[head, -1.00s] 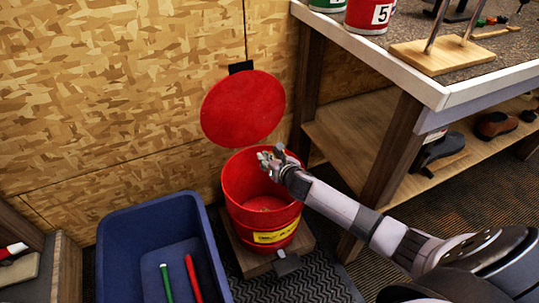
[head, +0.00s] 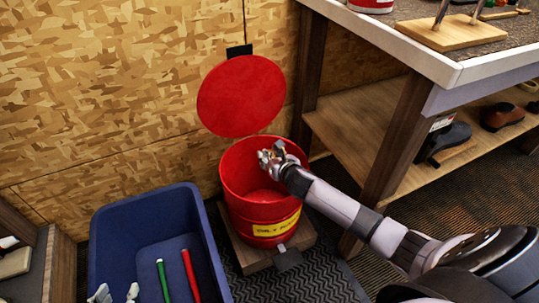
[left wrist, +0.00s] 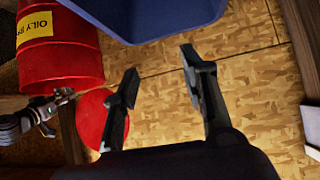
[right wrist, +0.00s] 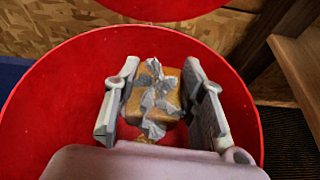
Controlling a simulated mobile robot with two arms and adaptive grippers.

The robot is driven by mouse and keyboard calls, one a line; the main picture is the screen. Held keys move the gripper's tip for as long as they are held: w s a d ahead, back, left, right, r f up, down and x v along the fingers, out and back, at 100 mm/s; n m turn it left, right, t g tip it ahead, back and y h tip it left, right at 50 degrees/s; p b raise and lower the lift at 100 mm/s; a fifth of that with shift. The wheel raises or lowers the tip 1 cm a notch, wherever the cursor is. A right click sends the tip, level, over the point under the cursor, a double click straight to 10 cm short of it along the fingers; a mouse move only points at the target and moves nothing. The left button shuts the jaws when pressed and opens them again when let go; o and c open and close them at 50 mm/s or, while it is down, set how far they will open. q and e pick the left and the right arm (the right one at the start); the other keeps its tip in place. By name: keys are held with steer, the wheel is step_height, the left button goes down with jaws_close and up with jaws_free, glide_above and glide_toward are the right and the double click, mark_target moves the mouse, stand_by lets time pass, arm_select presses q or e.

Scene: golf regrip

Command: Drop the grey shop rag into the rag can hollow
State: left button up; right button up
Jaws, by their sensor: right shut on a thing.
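The red rag can (head: 262,228), with a yellow label, stands upright with its round lid (head: 241,95) raised. Its hollow (head: 250,185) is open. My right gripper (head: 274,156) is over the can mouth. In the right wrist view its fingers (right wrist: 158,100) close on a crumpled grey shop rag (right wrist: 157,92), which shows against a tan, block-like patch; I cannot tell what that patch is. The can's red wall surrounds the fingers there. My left gripper (head: 116,293) is at the bottom left over the blue bin, its fingers apart and empty in the left wrist view (left wrist: 160,80).
The blue bin (head: 101,235) beside the can holds a green grip (head: 163,280) and a red grip (head: 190,275). The workbench (head: 455,72) and its lower shelf (head: 345,125) stand to the right. A wood-chip wall is behind the can. A pedal (head: 288,258) is at the can's front.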

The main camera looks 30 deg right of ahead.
arm_select(q)
steer(key=shift+w+d+r+t+h+b, duration=0.25)
steer(key=shift+w+d+r+t, duration=0.1)
steer(key=shift+w+r+t, duration=0.45)
steer(key=shift+w+d+r+t+h+b, duration=0.1)
steer(key=shift+w+d+r+t+h, duration=0.2)
steer(key=shift+w+r+t, duration=0.55)
arm_select(e)
steer(key=shift+f, duration=0.4)
arm_select(q)
steer(key=shift+s+r+g, duration=0.1)
steer(key=shift+g, duration=0.15)
arm_select(e)
steer(key=o, duration=1.1)
steer(key=v, duration=1.2)
